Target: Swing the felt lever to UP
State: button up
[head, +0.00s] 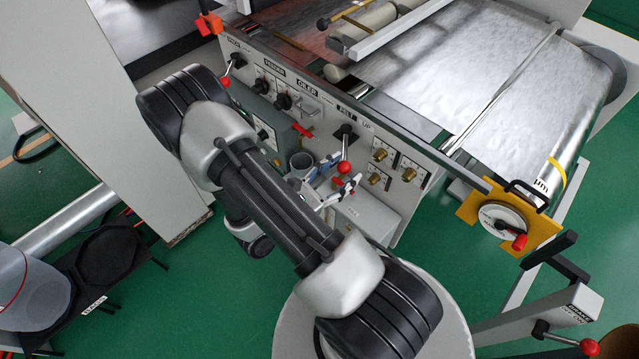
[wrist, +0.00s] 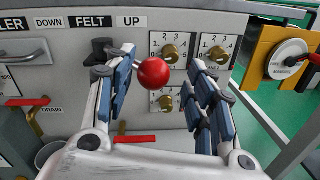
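The felt lever has a black pivot (wrist: 102,50) below the FELT label and a rod ending in a red ball knob (wrist: 153,73). In the head view the red knob (head: 344,168) hangs below the pivot (head: 345,133). In the wrist view the knob appears below the UP label (wrist: 131,22), with the DOWN label (wrist: 55,25) to the left. My gripper (wrist: 160,66) is open, its two fingers standing left and right of the knob with a visible gap on the right. The left finger overlaps part of the rod. In the head view my gripper (head: 347,171) is at the knob.
Brass dials (wrist: 170,52) sit behind and right of the knob. A red drain handle (wrist: 28,101) and a metal cup (head: 301,161) are to the left. A yellow plate with a handwheel (head: 500,219) stands at the right.

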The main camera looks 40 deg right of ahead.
jog(key=a, duration=1)
jog(key=shift+w, duration=0.25)
